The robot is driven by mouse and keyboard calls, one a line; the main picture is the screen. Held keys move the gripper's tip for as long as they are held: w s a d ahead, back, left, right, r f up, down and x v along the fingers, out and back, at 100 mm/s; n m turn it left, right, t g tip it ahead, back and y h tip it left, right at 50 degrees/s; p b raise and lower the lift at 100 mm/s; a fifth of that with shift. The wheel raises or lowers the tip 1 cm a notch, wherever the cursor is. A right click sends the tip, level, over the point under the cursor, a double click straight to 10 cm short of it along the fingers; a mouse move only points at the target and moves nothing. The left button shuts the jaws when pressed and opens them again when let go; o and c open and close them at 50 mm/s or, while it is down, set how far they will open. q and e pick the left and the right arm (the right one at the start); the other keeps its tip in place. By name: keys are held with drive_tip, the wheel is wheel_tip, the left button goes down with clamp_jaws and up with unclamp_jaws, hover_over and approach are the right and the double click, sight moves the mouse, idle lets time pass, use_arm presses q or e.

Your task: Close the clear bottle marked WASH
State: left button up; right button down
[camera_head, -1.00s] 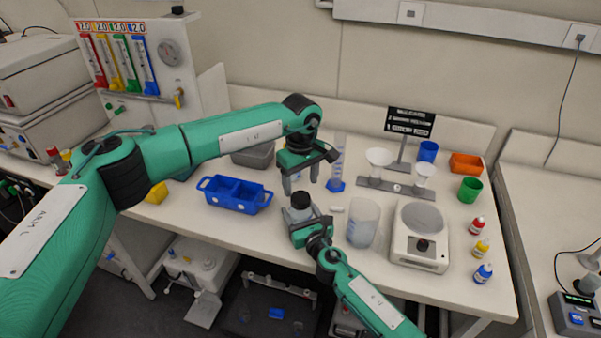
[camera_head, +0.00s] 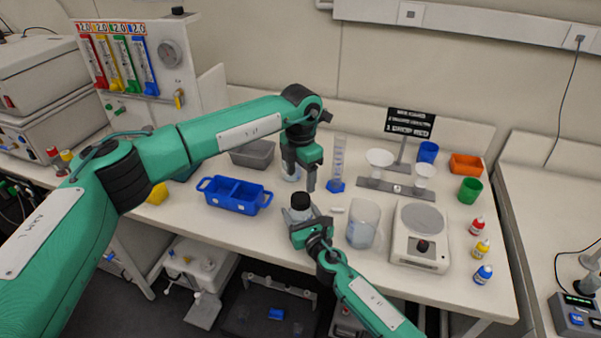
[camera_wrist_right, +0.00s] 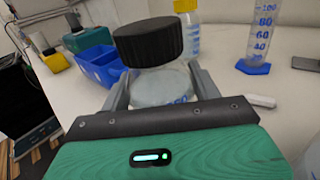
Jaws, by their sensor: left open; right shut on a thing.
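A clear bottle (camera_wrist_right: 163,86) with a black screw cap (camera_wrist_right: 148,42) stands between the fingers of my right gripper (camera_wrist_right: 163,92), which is shut on its body. The cap sits on the bottle's neck; I cannot tell how tight it is. The lettering on the bottle is mostly hidden and I cannot read it. In the head view the black cap (camera_head: 301,200) shows above my right gripper (camera_head: 301,222). My left gripper (camera_head: 299,182) is open, pointing down just above and behind the cap, apart from it and empty.
A bottle with a yellow cap (camera_wrist_right: 185,6) stands behind the held one.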

sight(301, 198)
use_arm(q)
drive_tip(key=shift+r+n, duration=0.15)
drive_tip(key=shift+n, duration=1.25)
drive_tip(key=shift+f, duration=4)
drive_tip(key=c, duration=1)
drive_tip(key=o, duration=1.1)
drive_tip(key=shift+o, duration=0.2)
drive_tip(key=shift+r, duration=0.1)
